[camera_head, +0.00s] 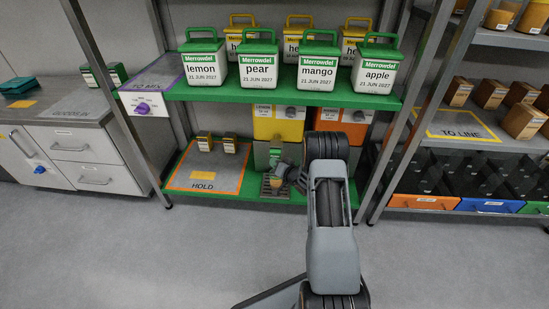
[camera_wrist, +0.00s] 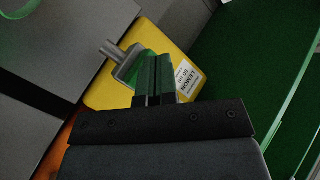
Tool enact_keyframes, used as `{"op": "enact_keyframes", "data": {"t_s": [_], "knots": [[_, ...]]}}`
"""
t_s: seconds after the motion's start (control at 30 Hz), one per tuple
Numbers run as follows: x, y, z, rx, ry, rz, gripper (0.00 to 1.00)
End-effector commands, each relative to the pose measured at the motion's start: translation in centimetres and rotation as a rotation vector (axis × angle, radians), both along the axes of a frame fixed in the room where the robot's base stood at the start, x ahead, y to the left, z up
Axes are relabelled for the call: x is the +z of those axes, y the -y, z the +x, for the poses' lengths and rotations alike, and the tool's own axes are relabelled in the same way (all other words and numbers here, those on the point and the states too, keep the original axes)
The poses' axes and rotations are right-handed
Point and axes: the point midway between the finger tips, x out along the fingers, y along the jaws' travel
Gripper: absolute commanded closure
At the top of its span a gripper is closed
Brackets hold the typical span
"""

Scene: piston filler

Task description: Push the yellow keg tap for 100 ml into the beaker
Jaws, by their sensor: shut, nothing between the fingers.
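The yellow keg (camera_head: 278,126) sits under the green shelf, left of the orange keg. In the wrist view the yellow keg (camera_wrist: 180,60) fills the middle, with a white label reading LEMON (camera_wrist: 185,78). A grey tap-like part with a green edge (camera_wrist: 128,62) shows in front of it, just left of my fingers. My gripper (camera_wrist: 155,58) is shut and empty, its tips close to this part; whether they touch cannot be told. In the head view my gripper (camera_head: 288,176) is low in front of the kegs. A small vessel with orange colour, possibly the beaker (camera_head: 275,182), is partly hidden beside it.
The orange keg (camera_head: 343,124) stands to the right, partly behind my arm. A grey HOLD mat (camera_head: 210,177) with small boxes lies to the left on the lower shelf. Labelled tubs, such as mango (camera_head: 318,72), stand on the shelf above. Shelf posts flank the bay.

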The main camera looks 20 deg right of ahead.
Motion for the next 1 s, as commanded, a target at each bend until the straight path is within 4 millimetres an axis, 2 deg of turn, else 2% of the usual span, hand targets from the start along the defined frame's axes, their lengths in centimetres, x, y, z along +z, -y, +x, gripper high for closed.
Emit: {"op": "enact_keyframes", "data": {"t_s": [1.0], "knots": [[-0.05, 0.37, 0.66, 0.0, -0.001, 0.001, 1.0]]}}
